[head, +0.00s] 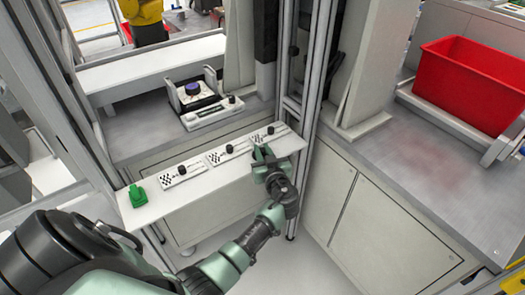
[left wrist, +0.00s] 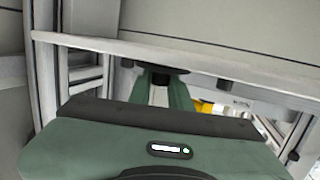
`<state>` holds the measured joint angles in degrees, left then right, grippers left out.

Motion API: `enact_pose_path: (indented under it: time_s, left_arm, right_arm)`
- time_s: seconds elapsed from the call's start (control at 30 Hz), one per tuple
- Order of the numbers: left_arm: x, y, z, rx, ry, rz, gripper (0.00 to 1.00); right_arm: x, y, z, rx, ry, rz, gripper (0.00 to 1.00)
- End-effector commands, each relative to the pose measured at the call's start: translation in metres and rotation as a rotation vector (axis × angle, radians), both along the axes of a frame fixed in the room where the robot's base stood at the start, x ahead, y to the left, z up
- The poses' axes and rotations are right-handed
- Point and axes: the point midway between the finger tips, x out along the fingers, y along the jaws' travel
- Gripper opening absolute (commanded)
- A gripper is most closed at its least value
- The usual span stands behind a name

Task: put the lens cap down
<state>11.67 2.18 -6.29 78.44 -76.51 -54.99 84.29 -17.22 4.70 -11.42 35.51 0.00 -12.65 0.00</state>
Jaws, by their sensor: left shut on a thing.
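My left gripper (head: 263,156) is at the front edge of the white shelf, near its right end. In the left wrist view its two green fingers (left wrist: 162,90) are shut on a dark, flat, round piece, which looks like the lens cap (left wrist: 162,70). The cap is close to the pale shelf edge; I cannot tell whether they touch. In the head view the cap cannot be made out at the fingers. My right gripper is not in view.
The narrow white shelf (head: 150,208) holds several checkered plates with black knobs (head: 229,148) and a green piece (head: 137,195). Behind it stands a device with a purple round top (head: 192,88). A metal post (head: 308,110) rises right of the shelf. A red bin (head: 470,80) is farther right.

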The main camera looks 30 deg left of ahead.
Motion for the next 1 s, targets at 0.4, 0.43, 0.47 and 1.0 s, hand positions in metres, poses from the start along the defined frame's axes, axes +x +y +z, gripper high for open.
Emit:
enact_pose_path:
  time_s: [0.4,0.43,0.47,1.0]
  left_arm:
    - [0.0,0.0,-0.003,-0.001,0.0,0.001,0.41]
    - [0.0,0.0,-0.003,-0.001,0.0,0.001,0.41]
    - [0.0,0.0,-0.003,-0.001,0.0,0.001,0.41]
    - [-0.027,-0.032,0.002,-0.005,-0.001,0.0,0.41]
  right_arm:
    - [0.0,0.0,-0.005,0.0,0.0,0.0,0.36]
    - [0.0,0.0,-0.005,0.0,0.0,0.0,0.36]
    - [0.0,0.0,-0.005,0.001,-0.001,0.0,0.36]
    - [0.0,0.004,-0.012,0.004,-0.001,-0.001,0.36]
